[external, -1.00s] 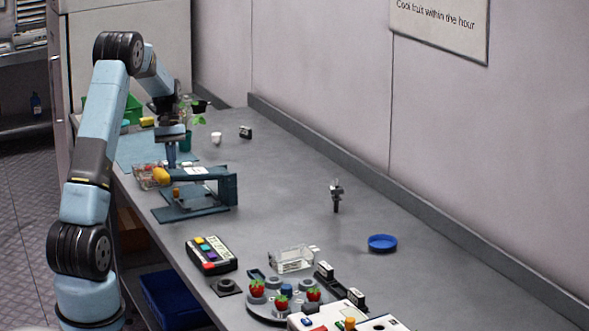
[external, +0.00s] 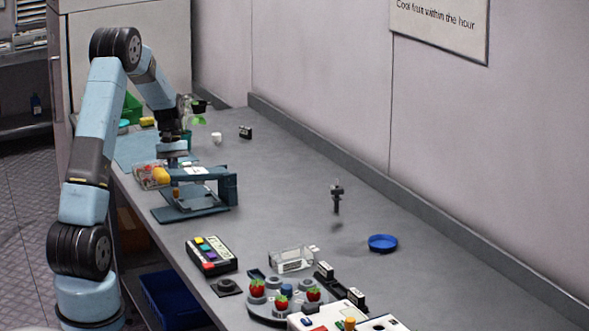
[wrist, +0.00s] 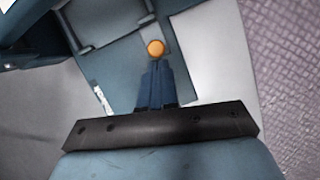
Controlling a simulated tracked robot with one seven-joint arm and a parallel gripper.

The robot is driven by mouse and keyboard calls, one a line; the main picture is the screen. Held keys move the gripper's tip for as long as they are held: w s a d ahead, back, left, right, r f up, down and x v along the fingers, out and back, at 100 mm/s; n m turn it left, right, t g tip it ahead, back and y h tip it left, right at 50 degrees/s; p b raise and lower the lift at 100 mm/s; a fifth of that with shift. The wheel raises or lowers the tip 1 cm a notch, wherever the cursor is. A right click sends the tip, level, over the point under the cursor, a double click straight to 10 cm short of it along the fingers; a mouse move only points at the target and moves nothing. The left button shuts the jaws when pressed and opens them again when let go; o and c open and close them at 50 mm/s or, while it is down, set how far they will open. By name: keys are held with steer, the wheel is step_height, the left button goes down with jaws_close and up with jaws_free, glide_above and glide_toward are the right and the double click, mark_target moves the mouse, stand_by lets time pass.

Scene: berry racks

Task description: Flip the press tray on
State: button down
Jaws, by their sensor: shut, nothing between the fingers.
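The press (external: 222,188) is a teal frame with a flat base on the left part of the bench. It also shows in the wrist view, with its teal plate (wrist: 115,68) and a grey framed panel (wrist: 105,18). A small orange knob (external: 176,192) is on the press's near left side; an orange round knob (wrist: 155,47) shows just beyond my fingertips in the wrist view. My gripper (wrist: 157,66) is shut and empty, its blue fingers pointing at this knob. Contact cannot be told. In the external view, my gripper (external: 173,158) is low behind the press, its fingertips hidden.
A clear box with yellow and red contents (external: 150,176) stands left of the press. A button panel (external: 211,255), a clear case (external: 292,259) and a round strawberry tray (external: 270,309) lie nearer. A small dark device (external: 337,198) is above the bench. The bench's right middle is mostly clear.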

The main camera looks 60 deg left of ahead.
steer(key=shift+s+d, duration=0.15)
steer(key=shift+d, duration=1.2)
steer(key=shift+f, duration=0.1)
